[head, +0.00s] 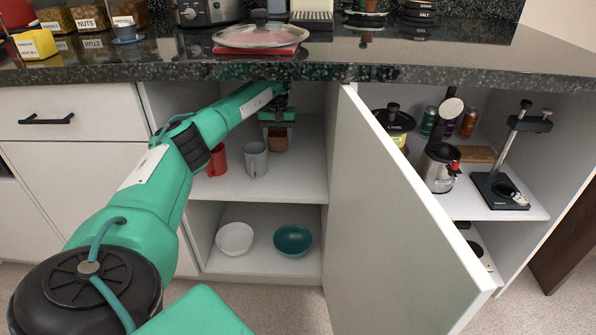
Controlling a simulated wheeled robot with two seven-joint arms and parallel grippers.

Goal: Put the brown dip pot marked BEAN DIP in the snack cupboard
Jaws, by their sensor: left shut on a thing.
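A small brown pot (278,142) shows at the back of the open cupboard's upper shelf (300,180); I cannot read any marking on it. My left gripper (277,126) reaches in under the counter and is shut on the brown pot from above. I cannot tell whether the pot's base touches the shelf. My left arm hides part of the cupboard's left side. No sign naming this cupboard shows. My right gripper is not in view.
A red mug (217,161) and a grey mug (255,160) stand left of the pot. Below are a white bowl (234,238) and a teal bowl (293,240). An open door (400,220) juts out at right, before a compartment of bar gear. The counter (400,60) overhangs the arm.

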